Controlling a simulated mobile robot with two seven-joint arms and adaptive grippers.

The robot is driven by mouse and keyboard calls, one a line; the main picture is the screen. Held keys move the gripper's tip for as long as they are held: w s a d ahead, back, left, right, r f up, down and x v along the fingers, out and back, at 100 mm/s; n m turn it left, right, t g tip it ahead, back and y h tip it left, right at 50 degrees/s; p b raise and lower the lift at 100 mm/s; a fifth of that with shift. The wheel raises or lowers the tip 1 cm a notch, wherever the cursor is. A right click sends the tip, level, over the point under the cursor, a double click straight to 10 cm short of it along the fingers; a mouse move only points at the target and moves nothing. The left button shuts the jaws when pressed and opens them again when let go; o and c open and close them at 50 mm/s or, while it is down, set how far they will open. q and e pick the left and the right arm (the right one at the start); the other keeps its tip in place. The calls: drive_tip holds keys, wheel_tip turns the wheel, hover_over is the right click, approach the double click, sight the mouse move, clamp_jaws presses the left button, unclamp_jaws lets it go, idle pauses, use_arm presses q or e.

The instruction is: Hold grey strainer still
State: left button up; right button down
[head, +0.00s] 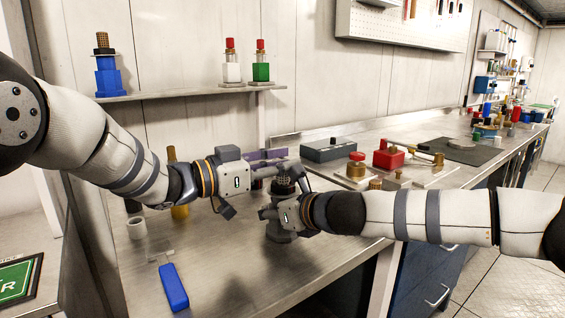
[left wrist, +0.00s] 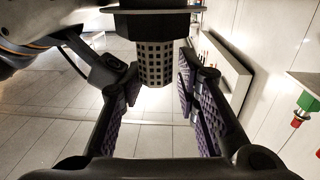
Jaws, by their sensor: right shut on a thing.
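The dark grey strainer (head: 280,235) stands upright on the bench, its lower part showing below my right gripper and its upper part between my two grippers. My right gripper (head: 270,211) is shut on the strainer's body. My left gripper (head: 277,169) is higher, beside the strainer's top, with its fingers spread. In the left wrist view, the strainer's perforated section (left wrist: 155,62) is between the purple pads of the left gripper (left wrist: 158,88), with a gap visible on the right side. That view appears upside down. The grippers hide much of the strainer in the head view.
A yellow post stands behind my left wrist. A grey box (head: 332,150) and a red block (head: 389,157) are at the back right. A shelf (head: 190,92) is above.

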use_arm(q)
drive_tip(key=shift+s+d+f, duration=0.3)
drive_tip(key=shift+f, duration=0.05)
drive_tip(key=v, duration=1.2)
drive_tip(key=shift+w+a+r, duration=0.2)
drive_tip(key=shift+r, duration=0.05)
use_arm(e)
drive_tip(key=shift+f, duration=0.1)
drive_tip(key=c, duration=0.8)
unclamp_jaws()
drive_tip(key=shift+o, duration=0.2)
